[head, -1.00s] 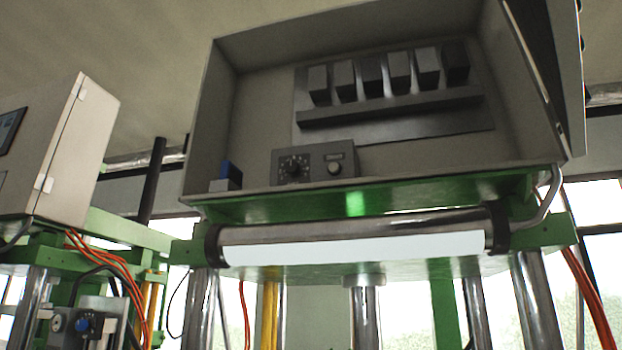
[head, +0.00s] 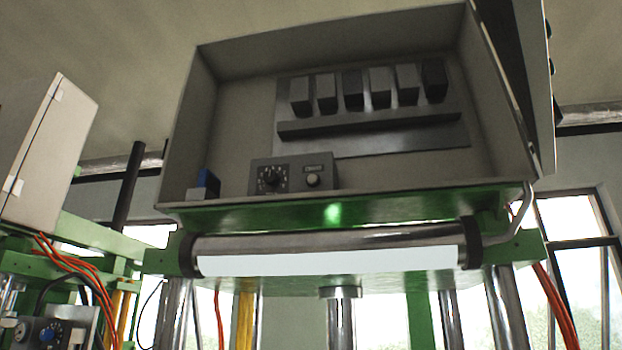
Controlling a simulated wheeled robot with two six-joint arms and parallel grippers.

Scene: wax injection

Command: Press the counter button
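An open grey control cabinet (head: 222,130) sits on top of the green machine frame. Inside it, at the lower left of centre, is a small grey panel (head: 290,187) with a black dial (head: 269,178) and a round button (head: 312,180) under a small display. A small blue-and-grey block (head: 206,184) stands at the cabinet's lower left corner. I cannot tell from labels which part is the counter button. Neither of my grippers shows in the head view.
A metal roller or tube with a white strip (head: 330,262) runs along the front below the cabinet. Shiny columns (head: 341,315) stand beneath it. A second machine with a closed grey cabinet (head: 50,150) and orange cables (head: 75,265) stands at the left.

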